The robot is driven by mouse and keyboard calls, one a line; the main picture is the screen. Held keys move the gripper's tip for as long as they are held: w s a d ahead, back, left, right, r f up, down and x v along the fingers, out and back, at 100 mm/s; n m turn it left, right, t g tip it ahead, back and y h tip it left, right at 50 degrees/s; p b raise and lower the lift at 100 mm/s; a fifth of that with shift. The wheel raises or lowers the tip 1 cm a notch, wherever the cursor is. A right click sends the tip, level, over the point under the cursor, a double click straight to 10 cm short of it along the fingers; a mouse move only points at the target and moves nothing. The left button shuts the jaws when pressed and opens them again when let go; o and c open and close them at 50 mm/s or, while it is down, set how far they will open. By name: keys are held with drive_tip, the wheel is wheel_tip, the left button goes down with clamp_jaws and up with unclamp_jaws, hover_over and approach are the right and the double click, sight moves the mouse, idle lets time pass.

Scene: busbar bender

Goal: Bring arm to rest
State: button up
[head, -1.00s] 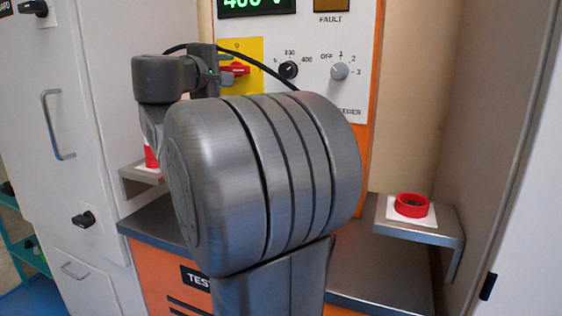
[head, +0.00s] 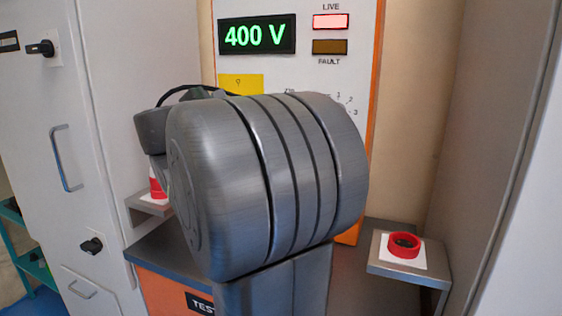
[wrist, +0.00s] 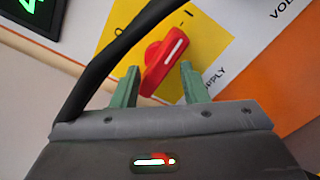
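My arm (head: 265,185) fills the middle of the head view, bent up in front of the panel. It hides my gripper there. In the wrist view my gripper (wrist: 160,69) is open, its two green fingers apart. A red rotary handle (wrist: 163,58) on a yellow plate (wrist: 203,52) shows between and just beyond the fingertips. Clear gaps show beside the handle, and nothing is held. How far the tips are from the panel I cannot tell. In the head view the handle is hidden behind my arm.
The panel display (head: 257,35) reads 400 V and the LIVE lamp (head: 331,21) is lit. The FAULT lamp (head: 330,47) is dark. A right shelf (head: 408,275) holds a red ring (head: 404,245). A red item (head: 157,188) sits at left. Cabinets stand close on both sides.

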drive_tip(key=shift+v, duration=2.65)
drive_tip(key=shift+d, duration=0.2)
